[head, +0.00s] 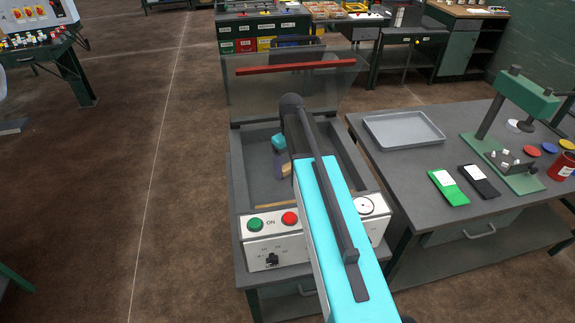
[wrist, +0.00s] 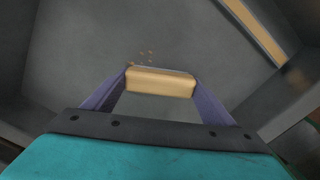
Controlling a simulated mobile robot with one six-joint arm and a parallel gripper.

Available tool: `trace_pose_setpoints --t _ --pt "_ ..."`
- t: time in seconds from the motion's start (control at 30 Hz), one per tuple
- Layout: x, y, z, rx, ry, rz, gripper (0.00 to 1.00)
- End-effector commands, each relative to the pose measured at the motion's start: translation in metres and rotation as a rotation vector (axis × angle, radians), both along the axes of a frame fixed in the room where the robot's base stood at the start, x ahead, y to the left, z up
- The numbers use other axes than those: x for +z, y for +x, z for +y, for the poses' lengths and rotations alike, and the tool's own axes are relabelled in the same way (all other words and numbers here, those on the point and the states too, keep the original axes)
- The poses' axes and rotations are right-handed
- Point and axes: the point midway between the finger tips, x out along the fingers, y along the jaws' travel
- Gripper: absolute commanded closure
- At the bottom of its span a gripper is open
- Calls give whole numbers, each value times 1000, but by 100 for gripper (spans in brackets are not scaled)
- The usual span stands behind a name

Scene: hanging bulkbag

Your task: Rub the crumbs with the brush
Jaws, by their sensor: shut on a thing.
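My gripper (wrist: 160,85) is shut on a brush (wrist: 160,83) with a pale wooden body, held between its two purple fingers. A thin light edge shows along the far side of the brush. I cannot tell whether the brush touches the floor. In the head view, my gripper (head: 283,167) is inside the open machine tray, partly hidden by my arm. The crumbs cannot be made out there.
The tray has raised grey walls (head: 240,170). Its clear lid with a red handle (head: 295,67) stands open behind. A front panel (head: 262,240) carries green and red buttons. A wooden strip (wrist: 255,30) lies at upper right in the wrist view. A bench with a grey tray (head: 403,130) stands right.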

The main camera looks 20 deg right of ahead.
Motion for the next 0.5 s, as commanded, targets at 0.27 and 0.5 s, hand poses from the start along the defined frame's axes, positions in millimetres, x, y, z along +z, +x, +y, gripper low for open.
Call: trace_pose_setpoints --t 0.27,0.5 --pt "1 -3 -17 -1 0 0 40" --pt "1 -4 -22 0 0 0 40"
